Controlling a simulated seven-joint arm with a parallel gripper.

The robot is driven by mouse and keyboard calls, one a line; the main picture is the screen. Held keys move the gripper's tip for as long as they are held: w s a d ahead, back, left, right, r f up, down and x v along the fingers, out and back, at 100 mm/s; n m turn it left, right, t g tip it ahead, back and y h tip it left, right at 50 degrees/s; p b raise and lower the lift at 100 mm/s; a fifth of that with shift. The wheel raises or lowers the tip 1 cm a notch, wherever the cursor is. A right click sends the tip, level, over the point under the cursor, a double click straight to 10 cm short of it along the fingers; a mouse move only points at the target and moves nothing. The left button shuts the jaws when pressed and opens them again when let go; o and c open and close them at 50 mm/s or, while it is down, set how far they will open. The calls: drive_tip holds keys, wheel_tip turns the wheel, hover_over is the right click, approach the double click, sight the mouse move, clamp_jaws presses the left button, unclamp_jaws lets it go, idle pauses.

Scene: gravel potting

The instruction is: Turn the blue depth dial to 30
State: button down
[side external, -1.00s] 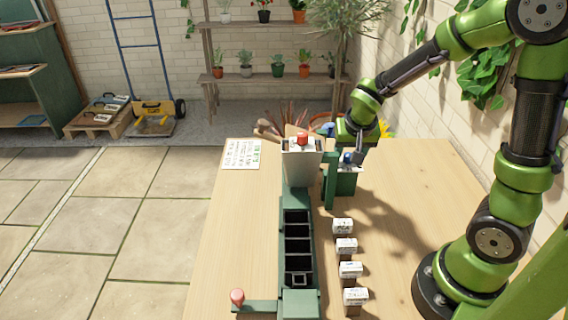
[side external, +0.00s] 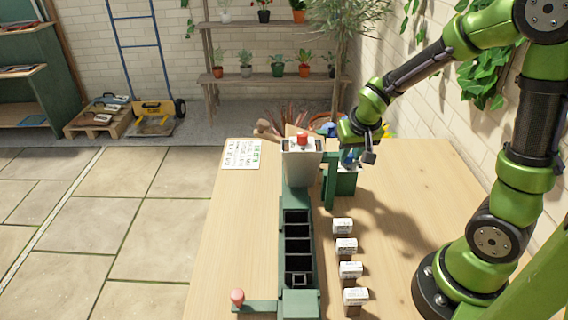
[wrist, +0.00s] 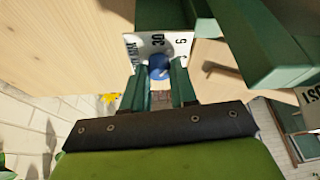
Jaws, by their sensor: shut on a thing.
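The blue depth dial (wrist: 158,65) sits on a white face plate (wrist: 172,42) in the wrist view. The plate carries printed marks; 30 is above the dial and a 5 is further right. Other lettering at the left is hard to read. My gripper (wrist: 160,76) is shut on the dial, with one green finger on each side of it. In the side view, my gripper (side external: 350,156) is over the green dial stand (side external: 345,184) and partly covers the dial. The dial's pointer cannot be made out.
A grey hopper with a red knob (side external: 302,140) stands just left of the dial stand, above a green rail with dark compartments (side external: 297,232). Several white-labelled blocks (side external: 346,247) line the table in front. A printed sheet (side external: 241,154) lies at left.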

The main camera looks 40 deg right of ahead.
drive_tip(key=n+y, duration=0.1)
drive_tip(key=n, duration=0.2)
drive_tip(key=shift+s+d+t, duration=0.1)
drive_tip(key=shift+d+t, duration=0.05)
drive_tip(key=shift+t, duration=0.25)
drive_tip(key=shift+n+y, duration=0.8)
drive_tip(key=shift+n, duration=1.1)
drive_tip(key=c, duration=0.9)
unclamp_jaws()
drive_tip(key=v, duration=1.7)
drive_tip(key=shift+d+f, duration=0.1)
